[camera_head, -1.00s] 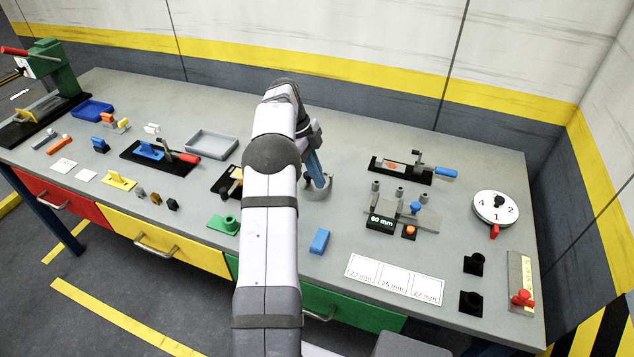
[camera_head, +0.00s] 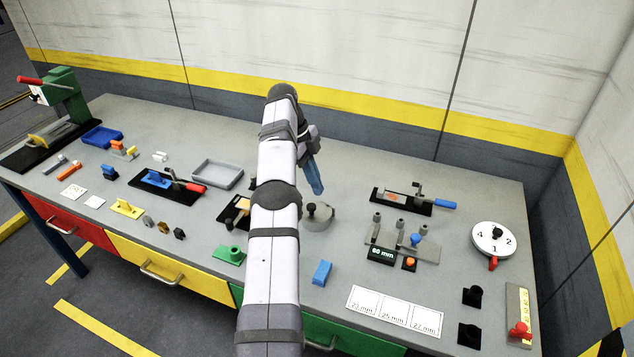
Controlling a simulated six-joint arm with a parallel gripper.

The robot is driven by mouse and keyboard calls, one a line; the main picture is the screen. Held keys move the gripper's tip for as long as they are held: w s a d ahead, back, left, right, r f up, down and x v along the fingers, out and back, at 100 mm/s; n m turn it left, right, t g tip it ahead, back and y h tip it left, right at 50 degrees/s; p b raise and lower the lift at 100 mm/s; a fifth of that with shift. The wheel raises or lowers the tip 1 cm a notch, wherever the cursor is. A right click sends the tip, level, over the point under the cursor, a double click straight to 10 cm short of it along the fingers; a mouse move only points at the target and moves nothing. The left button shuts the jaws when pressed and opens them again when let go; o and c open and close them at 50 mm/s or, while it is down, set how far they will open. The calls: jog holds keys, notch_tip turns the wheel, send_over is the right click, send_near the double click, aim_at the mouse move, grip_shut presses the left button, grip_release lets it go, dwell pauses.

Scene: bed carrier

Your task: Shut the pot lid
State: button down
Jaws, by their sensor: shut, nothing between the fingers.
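A grey round piece (camera_head: 316,222) with a dark knob on top stands on the workbench near its middle, just right of my arm; it looks like the pot with its lid. It is small, and I cannot tell whether the lid is fully down or tilted. My gripper (camera_head: 316,190), with blue fingers pointing down, hangs just above and behind the knob, apart from it as far as I can see. The fingers are together and hold nothing. My arm hides part of the bench left of the round piece.
A blue block (camera_head: 321,272) lies in front of the round piece. A grey tray (camera_head: 217,174) and a red-handled clamp are to the left. A blue-handled clamp (camera_head: 445,204), a post fixture (camera_head: 420,247) and a dial (camera_head: 494,238) are to the right. Bare bench lies behind the round piece.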

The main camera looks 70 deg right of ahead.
jog(key=shift+w+r, duration=0.1)
jog(key=shift+r, duration=0.15)
